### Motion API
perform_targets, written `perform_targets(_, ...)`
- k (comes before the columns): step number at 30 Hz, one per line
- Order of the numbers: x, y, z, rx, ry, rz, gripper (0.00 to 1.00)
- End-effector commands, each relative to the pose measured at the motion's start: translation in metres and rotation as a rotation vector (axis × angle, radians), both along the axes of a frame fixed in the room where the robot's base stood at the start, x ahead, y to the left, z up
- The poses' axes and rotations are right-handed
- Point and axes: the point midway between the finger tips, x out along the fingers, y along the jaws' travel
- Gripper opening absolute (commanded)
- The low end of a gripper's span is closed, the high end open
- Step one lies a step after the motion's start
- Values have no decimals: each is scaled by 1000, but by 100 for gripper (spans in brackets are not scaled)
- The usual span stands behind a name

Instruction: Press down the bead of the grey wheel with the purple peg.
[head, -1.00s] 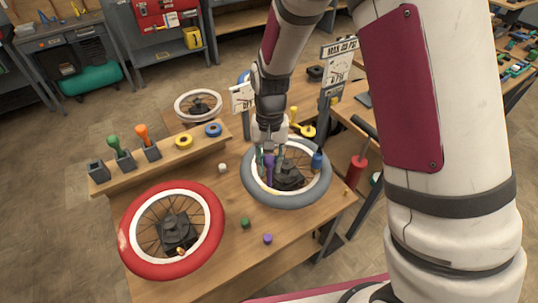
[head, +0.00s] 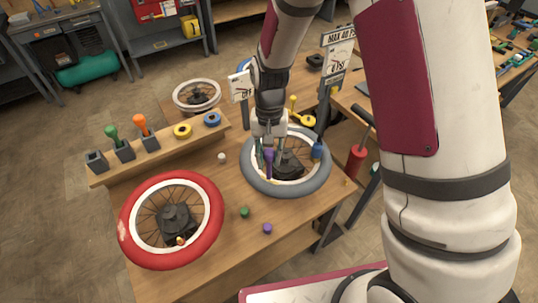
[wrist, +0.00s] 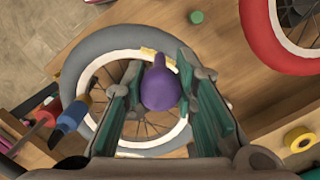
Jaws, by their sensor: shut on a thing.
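The grey wheel (head: 312,187) lies flat on the wooden bench, with a grey tyre, a white rim and a dark hub in the middle. My gripper (head: 268,152) is above its left part. Its green-padded fingers are shut on the purple peg (head: 269,164), which points down towards the rim. The peg's bulbous purple end (wrist: 160,90) fills the space between the fingers in the wrist view. A yellowish stretch (wrist: 155,54) shows along the rim just beyond the peg's thin end. I cannot tell whether the peg touches the bead.
A blue peg (head: 317,150) stands at the grey wheel's right side. A red wheel (head: 205,245) lies front left. A wooden rack (head: 180,147) holds green and orange tools and rings. Small green (head: 244,212) and purple (head: 267,229) pieces lie on the bench's open front part.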

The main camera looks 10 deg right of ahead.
Motion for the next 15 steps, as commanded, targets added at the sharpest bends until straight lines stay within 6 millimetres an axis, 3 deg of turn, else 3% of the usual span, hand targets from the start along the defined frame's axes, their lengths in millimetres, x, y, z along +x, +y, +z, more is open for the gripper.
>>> perform_targets(15,0,0,-7,0,1,0,0)
